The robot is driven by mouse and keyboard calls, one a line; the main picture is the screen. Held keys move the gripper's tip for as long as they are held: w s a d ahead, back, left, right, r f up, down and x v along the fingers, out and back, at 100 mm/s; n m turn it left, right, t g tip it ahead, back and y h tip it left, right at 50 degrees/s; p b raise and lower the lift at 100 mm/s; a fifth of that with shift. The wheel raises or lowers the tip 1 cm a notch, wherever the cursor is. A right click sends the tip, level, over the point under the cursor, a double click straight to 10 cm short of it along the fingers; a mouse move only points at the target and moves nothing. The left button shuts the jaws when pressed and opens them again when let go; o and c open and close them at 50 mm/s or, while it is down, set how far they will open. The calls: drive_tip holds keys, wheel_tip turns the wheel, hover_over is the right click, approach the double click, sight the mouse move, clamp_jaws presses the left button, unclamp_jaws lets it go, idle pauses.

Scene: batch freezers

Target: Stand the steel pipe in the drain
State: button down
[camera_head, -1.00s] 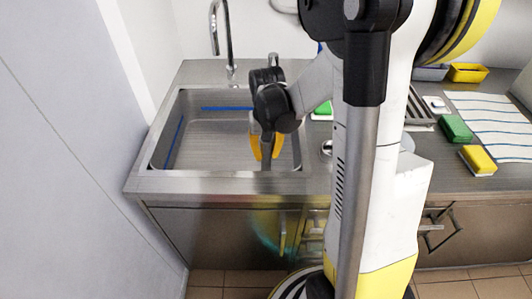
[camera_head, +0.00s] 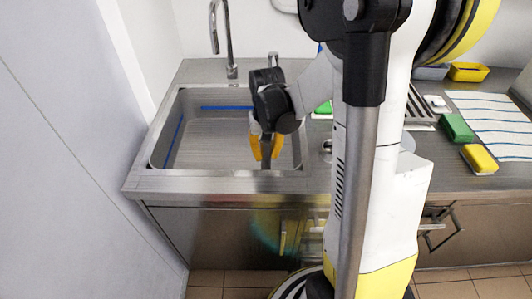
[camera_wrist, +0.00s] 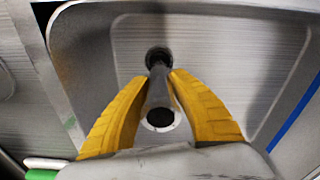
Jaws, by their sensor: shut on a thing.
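My gripper (camera_head: 266,157) hangs over the right part of the steel sink, its yellow fingers pointing down. In the wrist view my gripper (camera_wrist: 160,77) is shut on the grey steel pipe (camera_wrist: 159,92); its open near end shows as a ring between the fingers. The pipe (camera_head: 266,162) shows only partly between the fingers in the head view. In the wrist view the pipe's far end overlaps the dark round drain (camera_wrist: 158,54) in the sink floor. I cannot tell whether that end is inside the drain or above it. The drain is hidden in the head view.
The sink (camera_head: 215,176) has raised walls and a front rim close to my gripper. A tap (camera_head: 229,45) stands behind it. Green (camera_head: 456,128) and yellow (camera_head: 479,158) sponges lie on the right counter near a striped cloth (camera_head: 492,108). The sink's left part is clear.

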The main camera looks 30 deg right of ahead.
drive_tip(key=shift+f, duration=0.4)
drive_tip(key=c, duration=1.5)
unclamp_jaws()
drive_tip(key=shift+c, duration=0.2)
drive_tip(key=shift+r, duration=0.15)
drive_tip(key=r+p, duration=0.4)
drive_tip(key=r, duration=0.1)
drive_tip(key=r+p, duration=0.4)
drive_tip(key=r, duration=0.2)
drive_tip(key=shift+s+a, duration=0.1)
drive_tip(key=shift+s, duration=0.1)
drive_tip(key=shift+f, duration=0.1)
drive_tip(key=s+a+r+n+t, duration=0.4)
drive_tip(key=s+a+r+t, duration=0.2)
drive_tip(key=s+a+r, duration=0.4)
drive_tip(key=a+r, duration=0.2)
drive_tip(key=a, duration=0.1)
drive_tip(key=shift+s+a+r+t, duration=0.15)
drive_tip(key=shift+s+r+t, duration=0.1)
drive_tip(key=shift+r+t, duration=0.15)
